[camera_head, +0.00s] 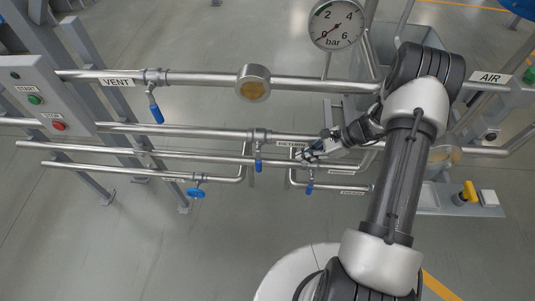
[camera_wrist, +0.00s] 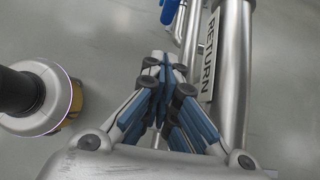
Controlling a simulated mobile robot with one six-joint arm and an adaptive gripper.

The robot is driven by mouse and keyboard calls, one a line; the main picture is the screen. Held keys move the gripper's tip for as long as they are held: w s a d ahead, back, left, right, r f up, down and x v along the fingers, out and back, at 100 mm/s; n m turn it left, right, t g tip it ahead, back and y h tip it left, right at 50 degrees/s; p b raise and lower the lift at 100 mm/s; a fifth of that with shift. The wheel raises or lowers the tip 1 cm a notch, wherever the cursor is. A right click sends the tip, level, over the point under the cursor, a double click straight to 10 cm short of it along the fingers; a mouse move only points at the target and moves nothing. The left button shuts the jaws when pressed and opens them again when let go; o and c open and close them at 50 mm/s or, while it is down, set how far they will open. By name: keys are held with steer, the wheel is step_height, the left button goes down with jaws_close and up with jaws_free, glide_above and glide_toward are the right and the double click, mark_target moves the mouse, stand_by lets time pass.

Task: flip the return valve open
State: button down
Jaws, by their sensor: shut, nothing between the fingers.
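The return valve (camera_head: 259,136) sits on a steel pipe beside the RETURN label (camera_head: 290,143). Its blue lever (camera_head: 258,165) hangs down across the pipe in the head view. In the wrist view, a blue handle (camera_wrist: 170,12) shows at the top edge, left of the pipe with the RETURN label (camera_wrist: 209,55); most of it is cut off. My gripper (camera_head: 303,155) is just right of the lever in the head view, near the pipe and apart from the lever. In the wrist view its fingers (camera_wrist: 165,62) are closed together and empty.
Another blue lever (camera_head: 310,188) hangs close below my gripper. Parallel pipes (camera_head: 190,155) run close together. A pressure gauge (camera_head: 336,25) stands above. The floor (camera_head: 120,240) in front is clear.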

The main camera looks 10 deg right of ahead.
mark_target(259, 159)
steer(key=shift+w+f, duration=0.15)
steer(key=shift+f, duration=0.2)
steer(key=a+r+b+x, duration=0.2)
steer(key=x, duration=1)
steer(key=shift+w+a+f, duration=0.2)
steer(key=shift+w+a, duration=0.05)
steer(key=shift+w, duration=0.15)
steer(key=shift+f+b, duration=0.1)
steer(key=shift+b, duration=0.3)
